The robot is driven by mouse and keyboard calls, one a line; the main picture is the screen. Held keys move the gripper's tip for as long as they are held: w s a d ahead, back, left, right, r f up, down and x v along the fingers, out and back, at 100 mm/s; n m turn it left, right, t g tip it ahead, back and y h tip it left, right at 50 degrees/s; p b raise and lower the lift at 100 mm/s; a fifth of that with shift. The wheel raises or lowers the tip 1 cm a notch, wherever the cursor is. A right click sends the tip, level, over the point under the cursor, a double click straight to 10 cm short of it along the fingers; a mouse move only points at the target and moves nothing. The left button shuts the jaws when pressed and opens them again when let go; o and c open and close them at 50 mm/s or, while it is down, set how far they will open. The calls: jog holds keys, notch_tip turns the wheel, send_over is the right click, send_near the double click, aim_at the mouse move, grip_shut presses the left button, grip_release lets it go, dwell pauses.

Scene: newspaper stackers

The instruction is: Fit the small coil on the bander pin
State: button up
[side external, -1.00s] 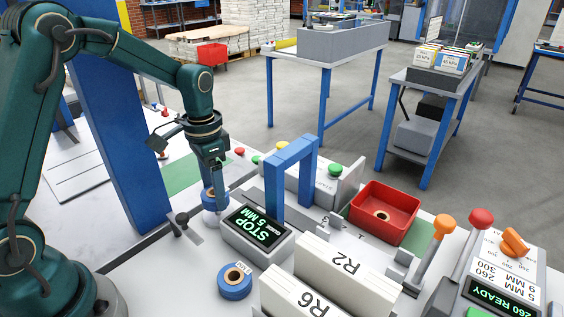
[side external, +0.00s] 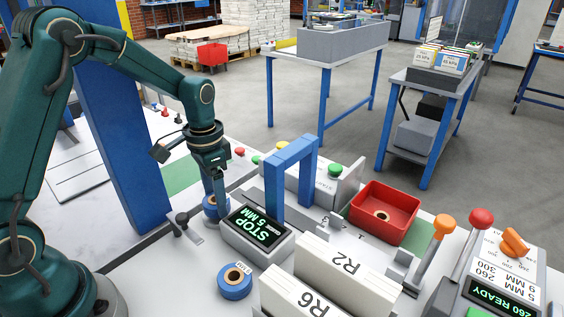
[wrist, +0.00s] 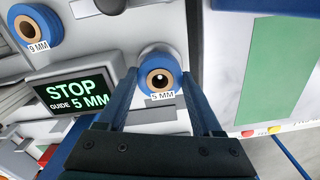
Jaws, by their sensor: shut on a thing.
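The small blue coil (side external: 211,209), tagged 5 MM, has a tan core and sits low behind the guide display. It also shows in the wrist view (wrist: 171,61), between my fingertips. My gripper (side external: 219,193) points down and is shut on this coil, one finger on each side. The coil's hole looks dark with a small pale spot in its middle. I cannot tell whether that spot is the bander pin; the pin is not clearly seen, and the coil may hide it. A larger blue coil (side external: 235,281), tagged 9 MM, lies apart nearer the camera.
The display box (side external: 259,229) reading STOP, GUIDE 5 MM stands close to the held coil. A blue arch (side external: 291,160) rises beyond it. A black-knobbed lever (side external: 183,219) is to the left. A red bin (side external: 399,197) and white R2 and R6 blocks (side external: 341,272) are to the right.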

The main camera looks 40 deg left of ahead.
jog(key=shift+f, duration=0.5)
jog(key=o, duration=1.5)
jog(key=shift+c, duration=0.2)
notch_tip(320, 180, up, 12)
jog(key=s+d+r+t, duration=0.3)
jog(key=s+d+r, duration=0.2)
jog(key=s+r, duration=0.2)
jog(key=s+d+f+n+t, duration=0.1)
jog(key=s+f+n+t, duration=0.1)
jog(key=s+f, duration=0.3)
jog(key=shift+s+d+f+n+t, duration=0.25)
jog(key=shift+s+n, duration=0.25)
jog(key=shift+s, duration=0.6)
